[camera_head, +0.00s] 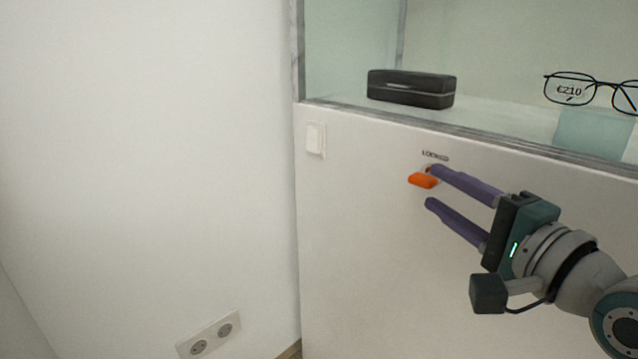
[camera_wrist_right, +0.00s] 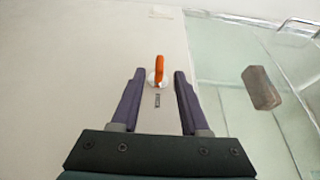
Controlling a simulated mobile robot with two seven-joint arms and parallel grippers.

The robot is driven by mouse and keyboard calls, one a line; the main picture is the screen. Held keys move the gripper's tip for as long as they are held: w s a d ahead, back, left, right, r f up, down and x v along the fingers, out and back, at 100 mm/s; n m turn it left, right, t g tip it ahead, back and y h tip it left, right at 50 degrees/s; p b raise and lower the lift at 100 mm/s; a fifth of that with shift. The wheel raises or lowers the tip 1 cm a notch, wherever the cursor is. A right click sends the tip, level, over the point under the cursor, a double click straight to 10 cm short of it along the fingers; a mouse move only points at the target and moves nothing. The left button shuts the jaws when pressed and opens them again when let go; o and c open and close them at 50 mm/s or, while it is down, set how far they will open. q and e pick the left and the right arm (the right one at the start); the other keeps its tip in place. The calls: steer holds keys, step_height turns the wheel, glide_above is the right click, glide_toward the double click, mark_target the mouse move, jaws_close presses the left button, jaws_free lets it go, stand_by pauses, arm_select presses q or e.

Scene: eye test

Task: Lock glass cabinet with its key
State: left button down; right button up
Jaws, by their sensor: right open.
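The glass cabinet has a white lower panel (camera_head: 370,240) under a glass display part (camera_head: 345,50). A key with an orange head (camera_head: 422,180) sits at a small round lock (camera_wrist_right: 151,77) in the panel, and appears to be in it. A label reading "LOCKED" (camera_head: 435,155) is just above the lock. My right gripper (camera_head: 432,187) is open in front of the key. In the right wrist view, the orange key head (camera_wrist_right: 159,67) lies between the two purple fingers, with a gap on each side. One finger partly hides the lock in the head view. My left gripper is not in view.
A dark case (camera_head: 411,88) and eyeglasses (camera_head: 590,90) with a price mark are behind the glass. A white switch (camera_head: 316,138) is on the panel left of the lock. A wall with a double socket (camera_head: 208,335) stands at left. The space before the panel is clear.

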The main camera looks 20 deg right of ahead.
mark_target(432, 186)
steer(key=shift+w+b, duration=0.6)
steer(key=shift+w, duration=1.65)
steer(key=shift+c, duration=0.2)
jaws_close()
